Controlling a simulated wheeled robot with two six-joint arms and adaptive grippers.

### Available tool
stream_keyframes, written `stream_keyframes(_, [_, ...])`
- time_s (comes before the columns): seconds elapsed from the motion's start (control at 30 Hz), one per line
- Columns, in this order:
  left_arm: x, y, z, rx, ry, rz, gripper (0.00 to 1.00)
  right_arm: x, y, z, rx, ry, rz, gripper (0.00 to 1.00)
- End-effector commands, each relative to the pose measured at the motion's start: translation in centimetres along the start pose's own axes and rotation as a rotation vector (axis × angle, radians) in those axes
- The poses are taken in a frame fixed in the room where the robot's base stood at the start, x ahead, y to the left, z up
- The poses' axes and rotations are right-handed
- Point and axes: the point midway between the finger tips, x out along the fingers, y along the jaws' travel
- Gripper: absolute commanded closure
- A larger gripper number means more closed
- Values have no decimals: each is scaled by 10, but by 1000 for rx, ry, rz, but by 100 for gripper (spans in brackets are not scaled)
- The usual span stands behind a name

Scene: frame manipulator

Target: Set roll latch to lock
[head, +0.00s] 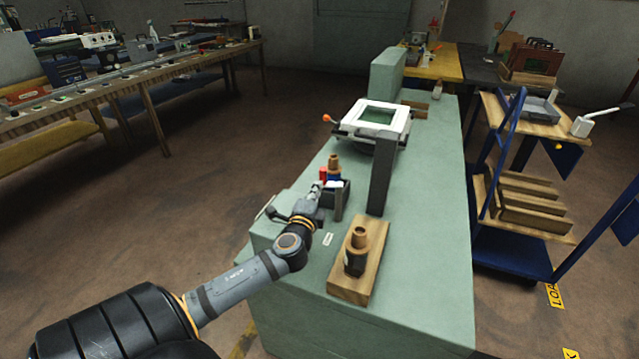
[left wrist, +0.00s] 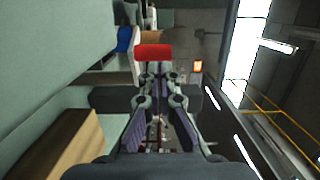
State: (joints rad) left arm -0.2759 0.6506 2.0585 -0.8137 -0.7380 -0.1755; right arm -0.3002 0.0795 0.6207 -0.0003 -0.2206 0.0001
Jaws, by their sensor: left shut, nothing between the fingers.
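My left gripper (head: 317,188) is shut and empty at a small fixture on the green bench. It also shows in the left wrist view (left wrist: 154,72). A small red part (head: 323,174) stands at its fingertips; in the left wrist view the red part (left wrist: 153,52) lies right beyond the fingers, and I cannot tell if they touch. A blue part (head: 334,180) is beside it, under a brass-coloured knob (head: 334,161). I cannot tell which part is the roll latch or read its setting. A white frame (head: 376,113) sits farther back. My right gripper is not in view.
A dark grey upright post (head: 380,183) stands right of the fixture. A wooden block (head: 340,284) with a brass-topped dark cylinder (head: 357,254) is nearer me. An orange knob (head: 327,117) sticks out left of the frame. A blue cart (head: 512,250) stands right of the bench.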

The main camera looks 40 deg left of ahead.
Motion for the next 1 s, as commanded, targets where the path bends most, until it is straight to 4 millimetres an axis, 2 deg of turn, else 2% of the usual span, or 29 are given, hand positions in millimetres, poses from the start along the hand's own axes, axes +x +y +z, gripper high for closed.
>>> stream_keyframes(0.1, [19, -1, 0, -3, -1, 0, 100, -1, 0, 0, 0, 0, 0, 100])
stream_keyframes(0.27, [31, 0, 0, 0, 0, 1, 100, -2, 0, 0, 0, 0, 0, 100])
stream_keyframes(1.0, [40, 0, 6, 0, 0, 1, 100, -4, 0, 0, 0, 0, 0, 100])
